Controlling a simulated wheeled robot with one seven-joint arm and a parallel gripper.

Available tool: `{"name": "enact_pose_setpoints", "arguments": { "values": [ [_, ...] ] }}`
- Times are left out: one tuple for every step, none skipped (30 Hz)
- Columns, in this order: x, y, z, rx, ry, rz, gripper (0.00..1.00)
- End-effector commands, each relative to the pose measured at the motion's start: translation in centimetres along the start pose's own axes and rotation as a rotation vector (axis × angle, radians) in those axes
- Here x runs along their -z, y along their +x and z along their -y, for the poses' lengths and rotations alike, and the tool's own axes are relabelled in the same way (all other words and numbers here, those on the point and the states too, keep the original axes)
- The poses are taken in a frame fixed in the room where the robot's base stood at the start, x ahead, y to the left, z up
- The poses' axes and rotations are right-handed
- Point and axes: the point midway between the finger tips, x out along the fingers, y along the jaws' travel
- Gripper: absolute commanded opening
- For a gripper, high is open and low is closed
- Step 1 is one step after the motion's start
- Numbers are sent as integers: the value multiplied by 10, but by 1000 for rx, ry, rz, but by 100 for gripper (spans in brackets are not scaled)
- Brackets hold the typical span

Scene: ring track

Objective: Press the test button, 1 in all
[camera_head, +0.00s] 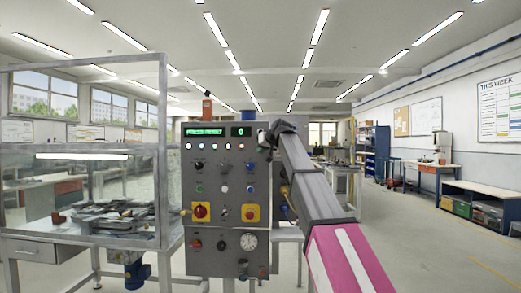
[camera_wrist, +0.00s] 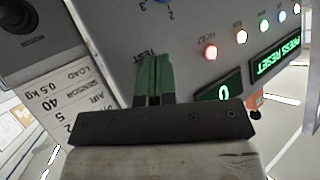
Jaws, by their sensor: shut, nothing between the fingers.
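The grey control panel (camera_head: 213,240) stands upright ahead of me. My gripper (camera_head: 266,138) is at its upper right edge, in front of the panel face. In the wrist view my gripper (camera_wrist: 155,60) has its green fingers shut together, with nothing between them, pointing at the panel. The TEST label (camera_wrist: 138,58) shows upside down beside the fingertips. The test button itself cannot be made out; the fingers cover the spot by the label. I cannot tell whether the tips touch the panel. The display (camera_wrist: 277,59) reads PRESS RESET, and the small counter (camera_wrist: 220,91) reads 0.
Several lit lamps (camera_wrist: 241,37) run beside the display. A dark knob (camera_wrist: 17,14) and a white label plate (camera_wrist: 85,100) lie on the other side of the fingers. A glass-walled bench (camera_head: 75,240) stands left of the panel. The floor (camera_head: 430,250) at right is open.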

Motion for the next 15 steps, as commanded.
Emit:
{"name": "enact_pose_setpoints", "arguments": {
  "values": [
    [0,0,0,0,0,-1,0],
    [0,0,0,0,0,-1,0],
    [0,0,0,0,0,-1,0],
    [0,0,0,-1,0,-1,0],
    [0,0,0,-1,0,-1,0],
    [0,0,0,-1,0,-1,0],
    [0,-1,0,-1,0,-1,0],
    [-1,-1,1,-1,0,-1,0],
    [-2,-2,2,-1,0,0,0],
    [-3,-3,2,-1,0,0,0],
    [-3,-4,3,-1,0,0,0],
    [-5,-6,4,-1,0,0,0],
    [-6,-7,5,-1,-1,0,0],
    [-6,-8,5,-1,-1,0,0],
    [-7,-9,6,-1,-1,0,0]
  ]
}}
